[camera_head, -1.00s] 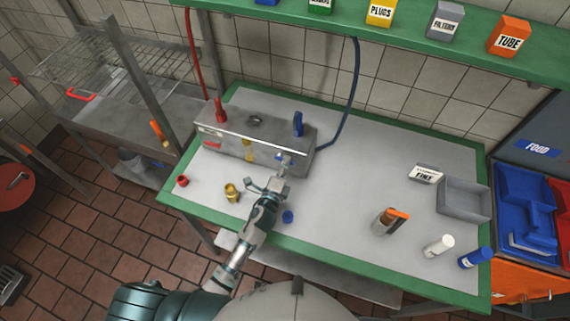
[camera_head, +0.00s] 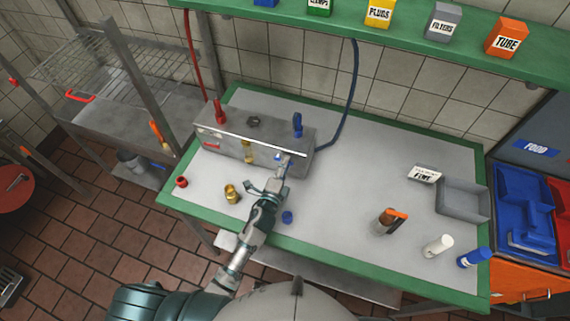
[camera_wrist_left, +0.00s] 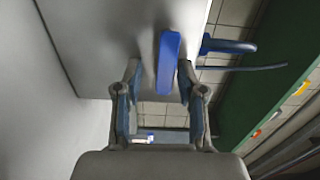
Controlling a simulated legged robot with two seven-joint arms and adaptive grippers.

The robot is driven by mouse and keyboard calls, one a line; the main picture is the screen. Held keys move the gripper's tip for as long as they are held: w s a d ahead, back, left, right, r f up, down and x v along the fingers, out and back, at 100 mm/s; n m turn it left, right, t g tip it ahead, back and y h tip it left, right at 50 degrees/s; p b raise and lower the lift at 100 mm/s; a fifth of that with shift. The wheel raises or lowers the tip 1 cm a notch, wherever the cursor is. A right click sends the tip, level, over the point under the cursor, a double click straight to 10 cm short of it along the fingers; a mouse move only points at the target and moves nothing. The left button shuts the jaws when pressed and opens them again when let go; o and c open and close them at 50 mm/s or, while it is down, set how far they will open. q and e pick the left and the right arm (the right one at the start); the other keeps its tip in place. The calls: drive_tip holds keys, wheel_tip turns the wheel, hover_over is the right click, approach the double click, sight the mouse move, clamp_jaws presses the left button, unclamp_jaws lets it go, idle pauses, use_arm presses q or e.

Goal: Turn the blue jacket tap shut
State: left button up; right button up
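A long grey metal box (camera_head: 262,149) stands on the table. A small blue tap lever (camera_head: 278,157) is on the right part of its front face. In the left wrist view the blue lever (camera_wrist_left: 169,62) lies between my fingertips, closer to the right finger. My left gripper (camera_head: 268,175) is in front of the box, with its fingers open around the lever; in the wrist view the gripper (camera_wrist_left: 158,72) shows a gap at the left finger. Whether the right finger touches is unclear. My right gripper is not in view.
A blue upright handle (camera_head: 297,125) stands on the box top, with a blue hose (camera_head: 349,105) at the right end. A brass fitting (camera_head: 231,192), a red cap (camera_head: 181,182) and a blue cap (camera_head: 287,217) lie in front. A grey tray (camera_head: 463,199) is at right; the table middle is clear.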

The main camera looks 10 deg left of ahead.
use_arm(q)
drive_tip(key=s+a, duration=0.2)
drive_tip(key=s, duration=0.9)
drive_tip(key=shift+s+a, duration=0.15)
drive_tip(key=shift+s, duration=0.2)
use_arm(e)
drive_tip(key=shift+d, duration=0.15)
use_arm(q)
drive_tip(key=shift+r, duration=0.1)
